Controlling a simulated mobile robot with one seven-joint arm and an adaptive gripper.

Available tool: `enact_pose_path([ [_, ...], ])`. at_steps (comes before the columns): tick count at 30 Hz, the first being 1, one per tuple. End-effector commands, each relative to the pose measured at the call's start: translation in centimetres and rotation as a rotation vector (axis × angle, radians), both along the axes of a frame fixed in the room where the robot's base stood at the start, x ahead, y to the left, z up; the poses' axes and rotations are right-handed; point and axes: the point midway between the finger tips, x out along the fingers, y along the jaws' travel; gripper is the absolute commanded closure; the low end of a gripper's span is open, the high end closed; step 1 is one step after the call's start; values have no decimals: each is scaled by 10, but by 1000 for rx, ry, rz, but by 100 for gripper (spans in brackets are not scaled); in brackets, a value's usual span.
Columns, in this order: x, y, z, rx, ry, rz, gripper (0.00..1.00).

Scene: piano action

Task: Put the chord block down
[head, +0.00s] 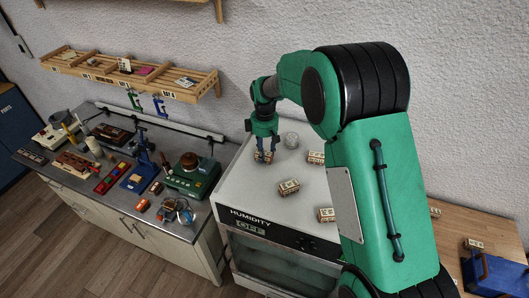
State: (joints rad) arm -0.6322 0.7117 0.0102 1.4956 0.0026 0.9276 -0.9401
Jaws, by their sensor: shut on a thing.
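My gripper (264,147) points down over the back left part of the white cabinet top (249,196). It is shut on a small wooden chord block (263,156), which shows between and below the fingers. I cannot tell whether that block touches the cabinet top. Other similar blocks with pale labels stand on the same top: one near the middle (289,187), one at the back right (316,158) and one near the front right (326,214).
A grey round jar (290,140) stands right of my gripper. A workbench (120,196) with tools and a green machine (191,177) is at the left. A slatted wooden shelf (130,75) hangs on the wall. The left front of the cabinet top is clear.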

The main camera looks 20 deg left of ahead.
Motion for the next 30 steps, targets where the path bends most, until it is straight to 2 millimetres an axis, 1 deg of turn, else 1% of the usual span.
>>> enact_pose_path([
  [14, 0, 0, -6, 0, 0, 0, 90],
  [15, 0, 0, -6, 0, 0, 0, 58],
  [17, 0, 0, -5, 0, 0, 0, 46],
  [26, 0, 0, -5, 0, 0, 0, 45],
  [30, 0, 0, -1, 1, -1, 0, 45],
])
